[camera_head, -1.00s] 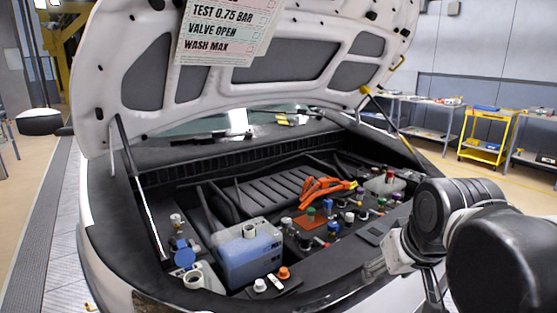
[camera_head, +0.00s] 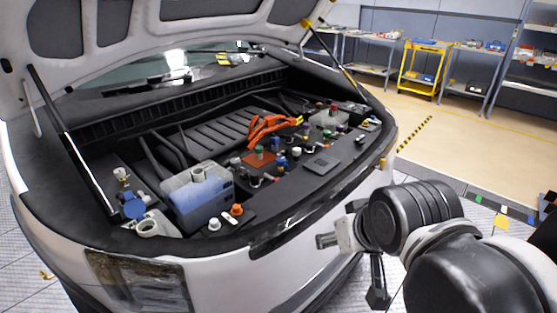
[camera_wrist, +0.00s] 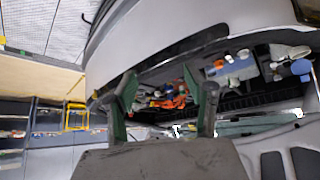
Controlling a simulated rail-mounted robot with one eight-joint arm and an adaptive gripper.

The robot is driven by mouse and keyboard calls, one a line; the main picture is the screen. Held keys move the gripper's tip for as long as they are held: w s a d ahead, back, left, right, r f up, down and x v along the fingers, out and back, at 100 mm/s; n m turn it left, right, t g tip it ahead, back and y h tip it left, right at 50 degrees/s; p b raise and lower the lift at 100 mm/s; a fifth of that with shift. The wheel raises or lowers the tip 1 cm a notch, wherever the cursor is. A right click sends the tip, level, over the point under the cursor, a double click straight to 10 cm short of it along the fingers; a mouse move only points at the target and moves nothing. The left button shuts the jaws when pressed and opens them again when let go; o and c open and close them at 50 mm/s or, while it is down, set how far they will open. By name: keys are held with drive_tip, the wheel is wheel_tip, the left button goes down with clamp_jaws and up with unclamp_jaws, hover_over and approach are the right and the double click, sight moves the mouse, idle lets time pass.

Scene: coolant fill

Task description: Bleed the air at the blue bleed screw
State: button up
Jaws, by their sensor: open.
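Several small capped fittings sit in the engine bay, some with blue tops. One blue cap (camera_head: 282,162) stands near the middle of the cluster, and a larger blue fitting (camera_head: 133,204) is at the far left. I cannot tell which is the bleed screw. My gripper (camera_head: 350,267) is in front of the car, right of the bay and apart from all fittings. In the wrist view my gripper (camera_wrist: 168,88) is open and empty, with the bay, tilted in the picture, beyond its fingers.
A blue-white reservoir (camera_head: 198,194) stands left of the fittings, with an orange cap (camera_head: 236,209) beside it. Orange cables (camera_head: 268,130) lie behind. The raised hood (camera_head: 150,35) and its strut (camera_head: 340,63) bound the space. Shelves and a yellow cart (camera_head: 421,66) are far off.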

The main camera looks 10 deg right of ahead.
drive_tip(key=w+r+n+g, duration=0.2)
drive_tip(key=w+r+n, duration=0.2)
drive_tip(key=w+r, duration=0.8)
drive_tip(key=n+g+p, duration=0.3)
drive_tip(key=n+g, duration=0.2)
drive_tip(key=n, duration=0.6)
hover_over(281, 159)
wheel_tip(281, 159, down, 14)
wheel_tip(281, 159, down, 13)
drive_tip(key=shift+f+b, duration=0.15)
drive_tip(key=shift+b, duration=0.15)
drive_tip(key=c, duration=1.1)
